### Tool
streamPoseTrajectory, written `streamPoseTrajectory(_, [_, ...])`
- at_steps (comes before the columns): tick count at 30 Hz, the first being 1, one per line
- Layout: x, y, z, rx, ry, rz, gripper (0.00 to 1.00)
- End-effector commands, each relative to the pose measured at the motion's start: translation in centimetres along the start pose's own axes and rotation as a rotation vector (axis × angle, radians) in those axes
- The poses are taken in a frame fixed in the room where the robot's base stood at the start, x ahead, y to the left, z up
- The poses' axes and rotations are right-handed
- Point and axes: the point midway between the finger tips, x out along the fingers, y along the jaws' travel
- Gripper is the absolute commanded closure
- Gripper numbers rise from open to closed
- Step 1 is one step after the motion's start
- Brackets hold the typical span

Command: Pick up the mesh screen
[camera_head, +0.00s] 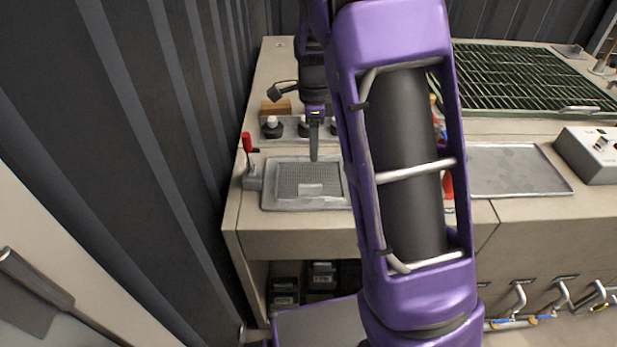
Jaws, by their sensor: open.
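The mesh screen (287,179) is a grey perforated panel with a pale tab at its front. It lies flat in a shallow grey tray or frame (268,199) on the left part of the counter. My gripper (314,158) points down above the back edge of the screen, and nothing shows between its fingers. It is open, though seen edge-on, so the gap between its fingers is hard to make out. I cannot tell its exact height over the screen. My purple arm hides the area just right of the tray.
A red-handled clamp (248,160) stands left of the tray. Dark knobs (272,127) stand behind it. Right of my arm are an empty metal tray (515,170), a grey control box (592,153) and a green grating (520,78). A corrugated dark wall (150,150) borders the left.

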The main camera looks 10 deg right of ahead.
Motion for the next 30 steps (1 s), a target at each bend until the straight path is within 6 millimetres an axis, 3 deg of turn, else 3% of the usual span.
streamPoseTrajectory(1, [1.4,0.1,0.0,0.001,0.0,0.004,0.47])
streamPoseTrajectory(9, [7.0,-0.1,0.1,0.0,-0.001,0.001,0.47])
streamPoseTrajectory(20, [10.2,-0.2,0.3,-0.002,-0.001,-0.001,0.47])
streamPoseTrajectory(30, [14.4,-0.5,0.8,-0.001,-0.002,-0.004,0.47])
